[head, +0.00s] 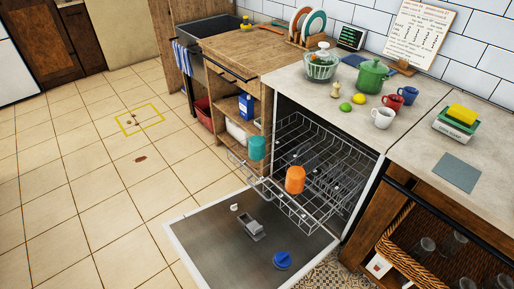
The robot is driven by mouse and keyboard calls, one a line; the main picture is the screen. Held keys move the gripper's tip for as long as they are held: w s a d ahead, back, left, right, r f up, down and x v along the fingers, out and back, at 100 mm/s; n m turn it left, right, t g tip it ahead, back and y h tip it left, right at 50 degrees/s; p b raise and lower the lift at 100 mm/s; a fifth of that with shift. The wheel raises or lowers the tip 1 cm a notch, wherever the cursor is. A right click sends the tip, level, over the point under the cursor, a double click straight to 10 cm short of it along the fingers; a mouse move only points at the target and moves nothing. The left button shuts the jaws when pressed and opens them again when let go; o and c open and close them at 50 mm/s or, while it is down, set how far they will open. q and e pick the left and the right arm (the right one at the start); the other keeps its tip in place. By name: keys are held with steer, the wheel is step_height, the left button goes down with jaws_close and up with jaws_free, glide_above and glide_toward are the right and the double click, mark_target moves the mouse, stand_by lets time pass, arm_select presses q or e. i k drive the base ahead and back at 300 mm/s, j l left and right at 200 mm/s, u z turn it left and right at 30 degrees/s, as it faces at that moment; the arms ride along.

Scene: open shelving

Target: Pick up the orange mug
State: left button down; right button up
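The orange mug (295,180) sits in the pulled-out wire rack (318,222) of the open dishwasher, near the rack's front. It looks upside down, and I cannot make out its handle. A teal mug (257,148) is in the same rack, farther back to the left. Neither of my grippers shows in the head view, so nothing is seen touching the orange mug.
The dishwasher door (205,230) lies folded down below the rack, with a blue round piece (283,260) on it. The counter above holds a white mug (382,118), a red mug (391,102) and a green pot (371,76). The tiled floor (90,210) at left is mostly clear.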

mark_target(296, 177)
steer(key=l+z, duration=0.5)
steer(key=l, duration=0.25)
steer(key=i+l+z, duration=0.15)
steer(key=l+z, duration=0.3)
steer(key=l, duration=0.25)
